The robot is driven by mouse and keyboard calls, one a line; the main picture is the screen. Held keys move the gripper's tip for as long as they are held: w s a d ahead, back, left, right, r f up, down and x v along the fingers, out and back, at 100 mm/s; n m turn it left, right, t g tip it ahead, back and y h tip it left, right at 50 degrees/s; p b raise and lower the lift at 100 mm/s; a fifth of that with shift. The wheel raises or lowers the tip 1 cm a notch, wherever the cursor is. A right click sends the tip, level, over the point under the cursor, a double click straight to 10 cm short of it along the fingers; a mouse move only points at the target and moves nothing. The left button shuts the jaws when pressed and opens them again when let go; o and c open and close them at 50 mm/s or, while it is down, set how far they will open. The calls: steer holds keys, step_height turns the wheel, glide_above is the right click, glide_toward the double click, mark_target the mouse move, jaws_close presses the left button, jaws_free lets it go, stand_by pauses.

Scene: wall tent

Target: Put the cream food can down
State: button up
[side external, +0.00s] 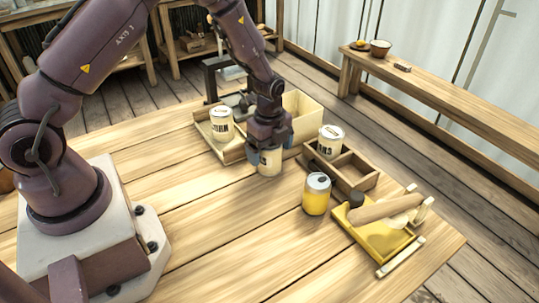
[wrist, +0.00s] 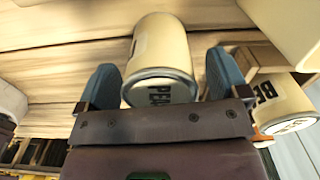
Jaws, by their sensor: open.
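A cream food can (side external: 270,162) with dark lettering stands upright on the wooden table (side external: 180,220), directly below my gripper (side external: 270,151). In the wrist view the cream can (wrist: 163,55) sits between the two blue fingers of my gripper (wrist: 163,82). The fingers are open, with a visible gap on each side of the can. The can's upper part is partly hidden by my gripper in the side view.
A similar can (side external: 221,125) stands in a shallow tray at the left, another (side external: 330,141) in a wooden divided box (side external: 352,179). A yellow can (side external: 316,196) stands nearer. A yellow tray (side external: 378,236) holds a rolling pin. An open cream bin (side external: 304,115) is behind. The front table is clear.

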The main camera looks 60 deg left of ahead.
steer(key=c, duration=1.3)
steer(key=shift+o, duration=0.2)
